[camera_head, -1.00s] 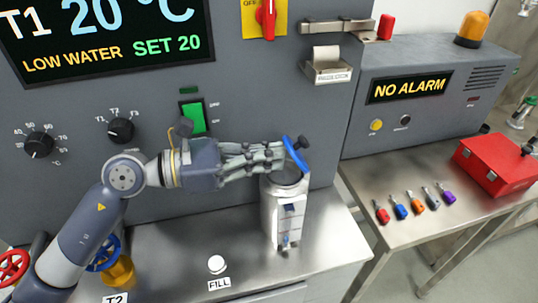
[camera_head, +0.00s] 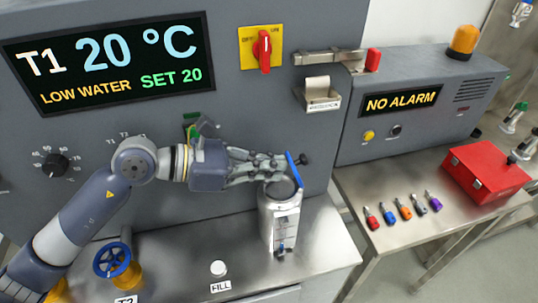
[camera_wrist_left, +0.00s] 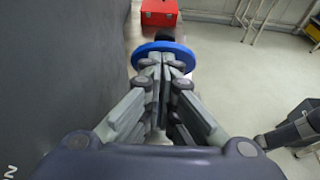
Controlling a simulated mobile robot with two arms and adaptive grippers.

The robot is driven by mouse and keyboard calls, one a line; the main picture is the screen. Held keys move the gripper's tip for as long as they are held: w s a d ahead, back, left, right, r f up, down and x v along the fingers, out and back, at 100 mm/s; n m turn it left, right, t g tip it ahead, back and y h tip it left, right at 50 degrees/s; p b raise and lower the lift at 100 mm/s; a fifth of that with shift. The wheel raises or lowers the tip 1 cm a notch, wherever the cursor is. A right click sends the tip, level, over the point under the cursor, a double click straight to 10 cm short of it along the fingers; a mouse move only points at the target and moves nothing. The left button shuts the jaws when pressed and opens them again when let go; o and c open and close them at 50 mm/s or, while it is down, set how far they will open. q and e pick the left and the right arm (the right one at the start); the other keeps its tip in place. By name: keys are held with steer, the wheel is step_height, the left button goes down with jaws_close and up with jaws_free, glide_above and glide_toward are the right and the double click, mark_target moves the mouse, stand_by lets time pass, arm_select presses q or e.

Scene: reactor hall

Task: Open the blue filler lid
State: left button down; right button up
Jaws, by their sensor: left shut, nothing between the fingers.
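The blue filler lid (camera_head: 294,170) stands tipped up on edge above the mouth of a metal filler vessel (camera_head: 282,222), with a dark knob on its right side. The vessel's round opening shows dark below the lid. My left gripper (camera_head: 284,165) is shut and empty, its fingertips at the lid's left face; in the head view they seem to touch it. In the left wrist view the blue lid (camera_wrist_left: 163,48) lies just beyond the shut fingertips (camera_wrist_left: 163,62). My right gripper is not in the head view.
The panel with the display (camera_head: 110,60) rises behind my left arm. A FILL button (camera_head: 218,268) and a blue valve wheel (camera_head: 112,260) are on the steel counter.

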arm_select(q)
steer(key=shift+w+d+r+y+p, duration=0.15)
steer(key=shift+d+r+y+p, duration=0.3)
steer(key=shift+r+y+p, duration=0.3)
steer(key=shift+d+f+g+y, duration=0.1)
steer(key=shift+d+g+y, duration=0.1)
steer(key=shift+g+y, duration=0.1)
steer(key=shift+w+d, duration=0.15)
steer(key=shift+d, duration=0.05)
steer(key=shift+w+d+b, duration=0.1)
steer(key=shift+d+b, duration=0.2)
steer(key=shift+b, duration=0.2)
steer(key=shift+w+d+r, duration=0.1)
steer(key=shift+d+r, duration=0.2)
steer(key=shift+r, duration=0.05)
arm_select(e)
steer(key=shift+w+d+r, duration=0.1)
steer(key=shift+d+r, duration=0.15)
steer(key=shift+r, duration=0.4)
arm_select(q)
steer(key=shift+a, duration=0.2)
steer(key=v, duration=1.1)
steer(key=shift+a, duration=0.35)
